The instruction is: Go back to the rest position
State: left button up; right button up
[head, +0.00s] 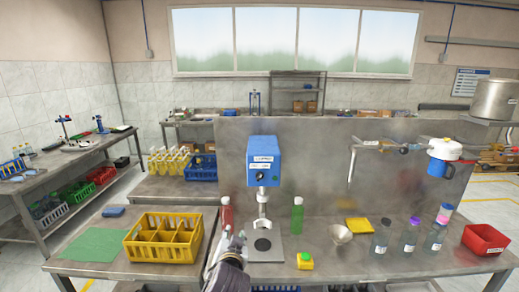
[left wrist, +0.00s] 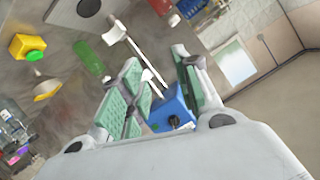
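My left gripper (head: 236,241) is in front of the capping press's base plate (head: 276,255), over the front of the steel table. In the left wrist view my left gripper (left wrist: 156,58) has its two green-padded fingers apart, with nothing held between them. The blue press head (head: 262,161) stands behind it and also shows beyond the fingers in the left wrist view (left wrist: 172,112). A red bottle (head: 226,213) stands just behind the gripper, partly hidden by it. A green bottle (head: 297,215) stands right of the press. My right gripper is in neither view.
A yellow crate (head: 165,252) and a green mat (head: 92,245) lie left of the gripper. A yellow box with a green button (head: 305,261), a funnel (head: 341,234), several bottles and a red bin (head: 484,239) are to the right. A steel panel (head: 330,150) rises behind the press.

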pick_arm(q)
jog(key=s+a+f+n+g, duration=0.2)
jog(key=s+a+f+g, duration=0.4)
jog(key=s+a+f, duration=0.5)
jog(key=s+a+f+g+h, duration=0.15)
jog(key=s+f, duration=0.25)
jog(key=s, duration=0.5)
jog(key=s+a+f+g, duration=0.2)
jog(key=s+f+g, duration=0.1)
jog(key=s, duration=0.5)
jog(key=s+f+g, duration=0.1)
jog(key=s+f, duration=0.2)
jog(key=f, duration=3.2)
jog(key=s+a+f, duration=0.1)
jog(key=s+f, duration=0.9)
jog(key=s, duration=0.1)
jog(key=s+a+f+g+b, duration=0.1)
jog(key=s+a+f, duration=0.1)
jog(key=s+f, duration=0.8)
jog(key=shift+s+a+m, duration=0.3)
jog(key=shift+s, duration=0.25)
